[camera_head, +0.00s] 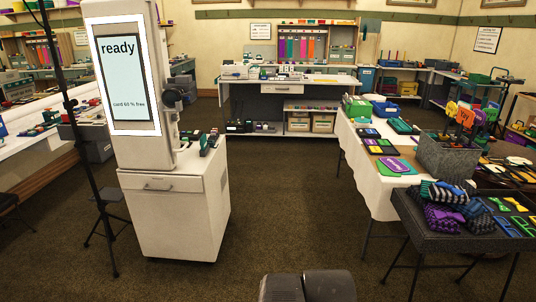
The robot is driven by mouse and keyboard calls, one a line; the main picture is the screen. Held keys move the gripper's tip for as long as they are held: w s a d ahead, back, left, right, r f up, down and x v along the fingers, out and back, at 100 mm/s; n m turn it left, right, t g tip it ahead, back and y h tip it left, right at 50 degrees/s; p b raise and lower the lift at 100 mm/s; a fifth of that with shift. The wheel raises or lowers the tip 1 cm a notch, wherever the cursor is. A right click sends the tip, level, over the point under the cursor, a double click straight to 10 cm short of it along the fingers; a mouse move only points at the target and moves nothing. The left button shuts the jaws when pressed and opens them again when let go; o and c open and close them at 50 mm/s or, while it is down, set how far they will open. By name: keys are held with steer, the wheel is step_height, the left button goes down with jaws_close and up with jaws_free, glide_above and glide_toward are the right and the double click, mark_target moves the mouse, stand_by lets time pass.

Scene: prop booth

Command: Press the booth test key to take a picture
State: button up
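The white booth (177,152) stands at the left on a cabinet with a drawer (172,186). Its screen (128,75) faces me and reads "ready" and "card 60 % free". A dark round part (173,97) sits on the booth's right side, and small dark and red items (209,143) lie on the cabinet top beside it. I cannot make out which part is the test key. My gripper is not in view; only a dark part of my arm shows at the bottom edge, right of the booth.
A thin black stand (84,160) rises just left of the booth. At the right are a white-clothed table (370,185) and a dark tray table (450,236) with props. A counter (268,103) stands at the back. The brown carpet (285,200) between is clear.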

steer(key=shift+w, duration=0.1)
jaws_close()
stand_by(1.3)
